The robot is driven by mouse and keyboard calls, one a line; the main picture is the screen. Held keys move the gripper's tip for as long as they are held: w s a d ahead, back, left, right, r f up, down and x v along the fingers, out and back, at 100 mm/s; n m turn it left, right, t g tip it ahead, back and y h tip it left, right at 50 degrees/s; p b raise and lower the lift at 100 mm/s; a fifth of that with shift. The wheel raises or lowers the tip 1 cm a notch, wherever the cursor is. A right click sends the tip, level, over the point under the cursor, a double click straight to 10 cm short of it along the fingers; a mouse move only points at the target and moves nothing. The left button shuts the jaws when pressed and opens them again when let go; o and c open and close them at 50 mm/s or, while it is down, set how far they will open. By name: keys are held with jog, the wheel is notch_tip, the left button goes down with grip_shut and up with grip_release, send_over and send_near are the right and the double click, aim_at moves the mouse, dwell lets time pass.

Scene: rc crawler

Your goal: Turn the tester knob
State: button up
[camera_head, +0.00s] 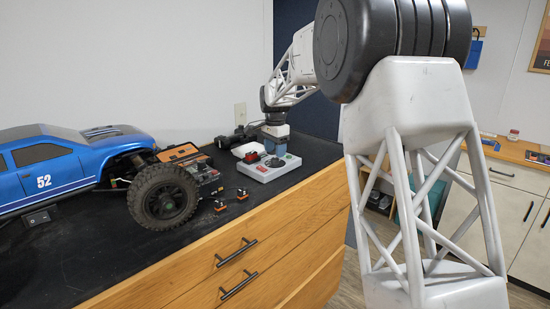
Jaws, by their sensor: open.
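The tester (262,172) looks like a small light-grey box with a red part and some coloured marks on top. It sits on the black worktop near its front edge, right of the truck. My gripper (276,149) points down over the back part of the tester. It is open. Its fingertips are small in this view, and I cannot tell whether they touch the tester or straddle the knob. The knob cannot be made out clearly; the gripper may cover it.
A blue truck (45,172) with a large black wheel (163,197) stands at the left. Small dark parts with orange (242,194) lie left of the tester. Wooden drawers (270,230) are below the worktop (130,250). Another counter (515,152) stands at the far right.

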aim_at(275, 159)
jog(key=shift+f, duration=1.65)
jog(key=c, duration=0.9)
